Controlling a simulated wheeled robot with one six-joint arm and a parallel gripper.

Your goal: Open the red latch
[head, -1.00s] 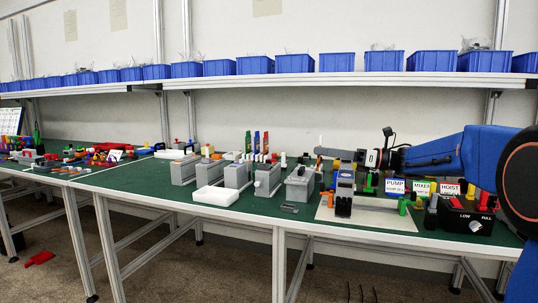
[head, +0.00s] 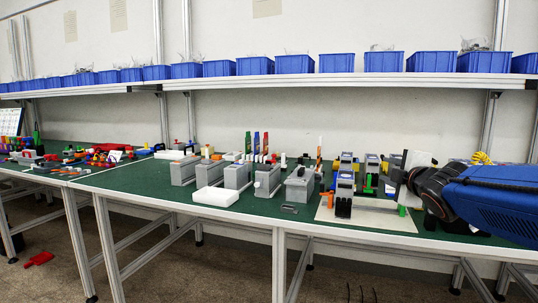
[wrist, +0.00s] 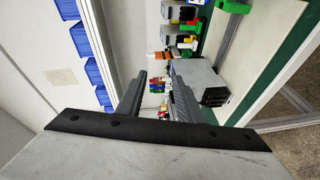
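I cannot make out the red latch for certain. Small red pieces (wrist: 190,14) show at the top of the wrist view, beside yellow and green ones. More red items (wrist: 162,107) show far off between my fingers. My gripper (wrist: 158,84) is open, its two dark fingers apart with nothing visible between them. In the head view my gripper (head: 402,180) is over the right end of the white board (head: 390,219), pointing left. A grey device (head: 344,194) with a black front stands on that board, left of my gripper; it also shows beside the right finger in the wrist view (wrist: 198,72).
My arm hides the right end of the bench. Grey boxes (head: 267,181), a white tray (head: 217,196) and upright coloured markers (head: 256,142) stand to the left. A shelf (head: 300,80) with blue bins runs above.

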